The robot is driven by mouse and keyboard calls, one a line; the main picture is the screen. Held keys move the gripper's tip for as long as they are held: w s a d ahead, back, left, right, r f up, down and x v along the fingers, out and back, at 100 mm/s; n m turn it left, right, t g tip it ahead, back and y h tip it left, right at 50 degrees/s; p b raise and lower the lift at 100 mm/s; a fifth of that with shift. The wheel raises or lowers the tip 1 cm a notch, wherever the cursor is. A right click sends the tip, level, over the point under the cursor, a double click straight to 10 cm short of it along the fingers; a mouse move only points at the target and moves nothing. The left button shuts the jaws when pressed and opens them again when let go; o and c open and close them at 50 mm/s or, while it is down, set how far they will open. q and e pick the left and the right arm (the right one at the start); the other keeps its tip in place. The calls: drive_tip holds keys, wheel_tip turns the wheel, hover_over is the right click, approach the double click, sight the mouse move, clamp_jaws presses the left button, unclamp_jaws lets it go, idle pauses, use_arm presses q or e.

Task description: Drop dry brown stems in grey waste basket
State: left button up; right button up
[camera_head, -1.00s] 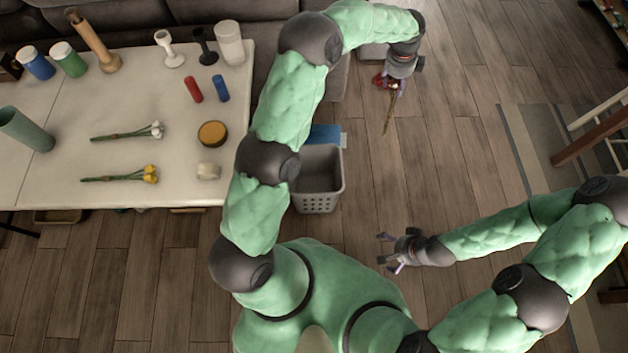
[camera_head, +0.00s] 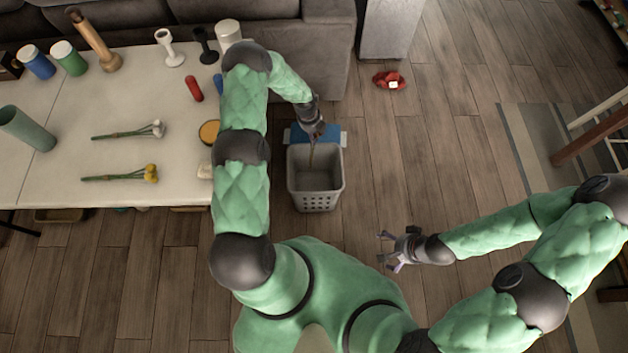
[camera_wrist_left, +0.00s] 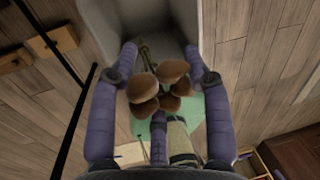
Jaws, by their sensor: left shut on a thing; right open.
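The grey waste basket (camera_head: 316,190) stands on the wooden floor right of the white table, open at the top. My left gripper (camera_head: 313,140) is above its back rim, shut on the dry brown stems (camera_head: 311,157), whose stem hangs down over the basket opening. In the left wrist view, the brown rounded heads (camera_wrist_left: 160,90) sit between the purple fingers of my left gripper (camera_wrist_left: 165,78), with the basket (camera_wrist_left: 215,20) beyond them. My right gripper (camera_head: 392,250) is open and empty above the floor at the lower right of the basket.
The white table (camera_head: 80,155) holds white flowers (camera_head: 150,130), yellow flowers (camera_head: 145,174) and several vases and candles. A blue item (camera_head: 334,134) lies behind the basket. A red item (camera_head: 388,80) lies on the floor near a grey block (camera_head: 388,30). The floor right of the basket is clear.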

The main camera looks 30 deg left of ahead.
use_arm(q)
drive_tip(key=shift+f+b, duration=1.55)
drive_tip(key=shift+f, duration=1.4)
drive_tip(key=o, duration=1.1)
drive_tip(key=r, duration=0.4)
drive_tip(key=s+a+r, duration=0.1)
drive_tip(key=r, duration=0.7)
drive_tip(key=shift+s+a, duration=0.15)
drive_tip(key=shift+s, duration=0.1)
